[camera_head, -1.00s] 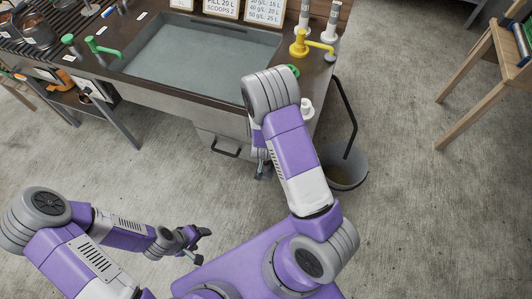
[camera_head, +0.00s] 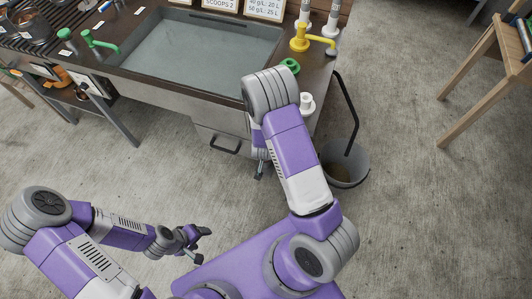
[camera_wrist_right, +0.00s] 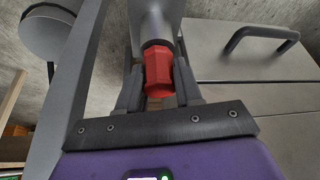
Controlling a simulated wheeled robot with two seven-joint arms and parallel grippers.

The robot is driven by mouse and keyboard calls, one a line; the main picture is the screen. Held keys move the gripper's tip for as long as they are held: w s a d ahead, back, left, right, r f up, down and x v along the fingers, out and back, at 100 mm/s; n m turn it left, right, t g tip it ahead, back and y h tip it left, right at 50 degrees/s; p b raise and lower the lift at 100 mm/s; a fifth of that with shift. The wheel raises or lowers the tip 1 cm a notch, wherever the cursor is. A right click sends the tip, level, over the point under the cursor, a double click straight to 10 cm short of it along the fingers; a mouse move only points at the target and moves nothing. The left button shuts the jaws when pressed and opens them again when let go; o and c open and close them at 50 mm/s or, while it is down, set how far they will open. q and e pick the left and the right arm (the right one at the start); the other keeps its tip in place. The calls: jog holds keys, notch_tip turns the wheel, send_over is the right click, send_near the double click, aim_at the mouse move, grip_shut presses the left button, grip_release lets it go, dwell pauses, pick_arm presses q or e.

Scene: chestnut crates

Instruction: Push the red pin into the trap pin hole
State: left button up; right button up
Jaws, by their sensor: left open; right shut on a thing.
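The red pin (camera_wrist_right: 160,74) is a faceted red piece between the two fingers of my right gripper (camera_wrist_right: 158,92) in the right wrist view. The gripper is shut on it. The pin's far end meets a dark collar at the end of a grey tapered fitting (camera_wrist_right: 155,22). I cannot tell how deep the pin sits, and the trap pin hole itself is hidden. In the head view my right gripper (camera_head: 259,171) is low beside the sink bench, mostly behind my arm. My left gripper (camera_head: 199,244) is open and empty above the floor, away from the bench.
A drawer handle (camera_head: 224,146) is near my right gripper. A grey bucket (camera_head: 358,158) stands right of my right arm. Open floor lies left of my right arm.

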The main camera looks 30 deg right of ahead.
jog(key=shift+f, duration=0.2)
jog(key=o, duration=1.2)
jog(key=p+v, duration=0.3)
jog(key=v, duration=0.4)
jog(key=shift+s+a+r, duration=0.1)
jog(key=shift+r, duration=0.25)
jog(key=s+a+n+g+y+p, duration=0.1)
jog(key=s+a+y, duration=0.1)
jog(key=s+a, duration=0.2)
jog(key=s+a+f+n+g+y+p, duration=0.1)
jog(key=s+a+y+p, duration=0.1)
jog(key=s+a, duration=0.3)
jog(key=s+a+n+g+y+p, duration=0.1)
jog(key=s+a+n+y, duration=0.1)
jog(key=s+a, duration=0.2)
jog(key=shift+s+a+f+y+p, duration=0.15)
jog(key=shift+a+f+y+p, duration=0.2)
jog(key=shift+a, duration=0.25)
